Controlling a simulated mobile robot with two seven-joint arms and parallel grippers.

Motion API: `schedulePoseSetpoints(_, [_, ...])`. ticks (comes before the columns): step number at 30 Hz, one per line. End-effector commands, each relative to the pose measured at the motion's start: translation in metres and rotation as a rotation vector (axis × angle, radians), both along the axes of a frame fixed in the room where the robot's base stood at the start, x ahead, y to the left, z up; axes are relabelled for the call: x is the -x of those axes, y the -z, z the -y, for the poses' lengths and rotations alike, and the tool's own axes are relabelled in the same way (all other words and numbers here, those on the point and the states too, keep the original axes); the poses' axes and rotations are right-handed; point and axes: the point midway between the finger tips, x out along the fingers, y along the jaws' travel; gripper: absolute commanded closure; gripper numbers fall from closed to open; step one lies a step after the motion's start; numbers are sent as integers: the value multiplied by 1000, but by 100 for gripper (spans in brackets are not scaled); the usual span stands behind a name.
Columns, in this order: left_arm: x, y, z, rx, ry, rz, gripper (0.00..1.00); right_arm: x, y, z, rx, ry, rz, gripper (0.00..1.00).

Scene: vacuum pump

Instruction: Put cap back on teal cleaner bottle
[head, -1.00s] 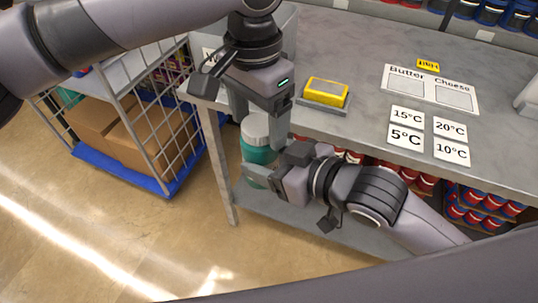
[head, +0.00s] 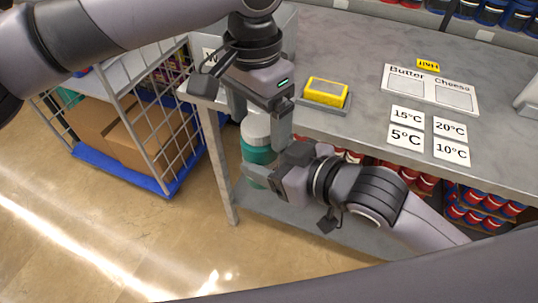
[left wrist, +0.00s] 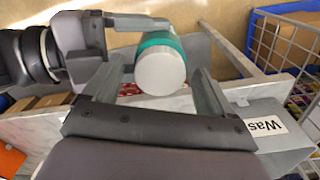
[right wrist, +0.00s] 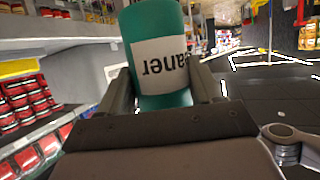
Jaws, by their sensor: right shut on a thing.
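The teal cleaner bottle (head: 257,154) is held upright beside the table's left end, with the white cap (head: 256,127) on its top. The right wrist view shows its white label and teal body (right wrist: 160,20). My right gripper (head: 266,168) is shut on the bottle's body from the right. My left gripper (head: 258,130) is above, pointing down, with its fingers open on either side of the cap. In the left wrist view, the cap's round white top (left wrist: 159,72) lies between the spread fingers, with visible gaps on both sides. Whether the cap is fully seated cannot be told.
A wire cart (head: 150,125) with cardboard boxes stands at left. Shelves of red jars (head: 480,205) are below the table. The floor at lower left is clear.

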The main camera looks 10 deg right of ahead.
Motion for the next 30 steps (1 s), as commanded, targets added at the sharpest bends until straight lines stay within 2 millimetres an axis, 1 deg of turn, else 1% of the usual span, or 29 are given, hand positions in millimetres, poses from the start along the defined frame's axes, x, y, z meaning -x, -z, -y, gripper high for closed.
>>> schedulePoseSetpoints(5, [0,-2,0,1,0,1,15,0,-1,0,-2,0,4,100])
schedulePoseSetpoints(8, [-1,-11,0,1,0,2,15,0,-1,0,-2,0,4,100])
schedulePoseSetpoints(11, [-1,-28,0,2,-1,2,15,0,-1,0,-2,0,4,100])
schedulePoseSetpoints(18, [-2,-80,0,1,0,2,15,0,-1,0,-2,0,4,100])
schedulePoseSetpoints(21, [-2,-97,-1,2,-1,1,15,0,-1,0,-2,0,4,100])
schedulePoseSetpoints(25, [-3,-113,-1,1,0,1,15,0,-1,0,-2,0,4,100])
schedulePoseSetpoints(30, [-2,-120,-2,-1,1,-1,15,0,-1,0,-2,0,4,100])
